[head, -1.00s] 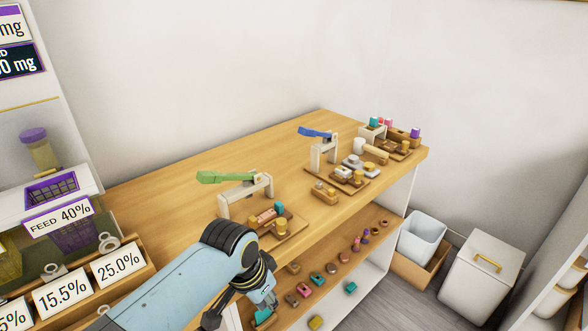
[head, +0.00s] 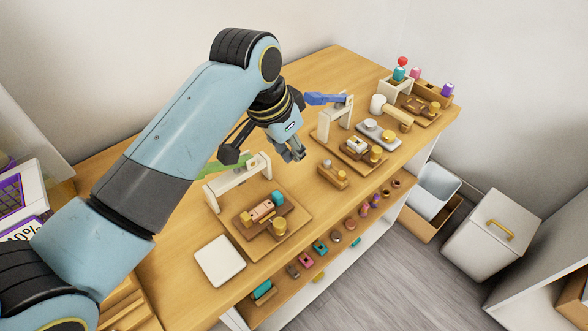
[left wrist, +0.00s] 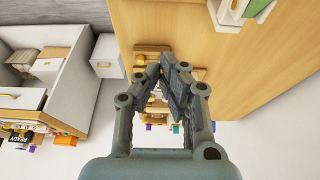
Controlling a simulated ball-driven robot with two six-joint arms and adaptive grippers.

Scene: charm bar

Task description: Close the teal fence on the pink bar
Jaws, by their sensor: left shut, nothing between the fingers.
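The pink bar (head: 262,210) lies in a small wooden fixture on the nearest wooden board, in the head view. A small teal block (head: 277,198), which looks like the teal fence, stands at the bar's far right end. I cannot tell whether the two touch. A gold knob (head: 279,228) is on the fixture's front side. My left gripper (head: 298,156) is shut and empty, above the table behind the fixture and near the blue-lever press. It also shows shut in the left wrist view (left wrist: 160,68). My right gripper is not in view.
A white press frame with a green lever (head: 222,165) stands behind the fixture, partly hidden by my arm. A blue-lever press (head: 335,120) and another fixture (head: 362,150) stand farther right. A white tile (head: 220,260) lies at the front. A mallet (head: 392,112) is beyond.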

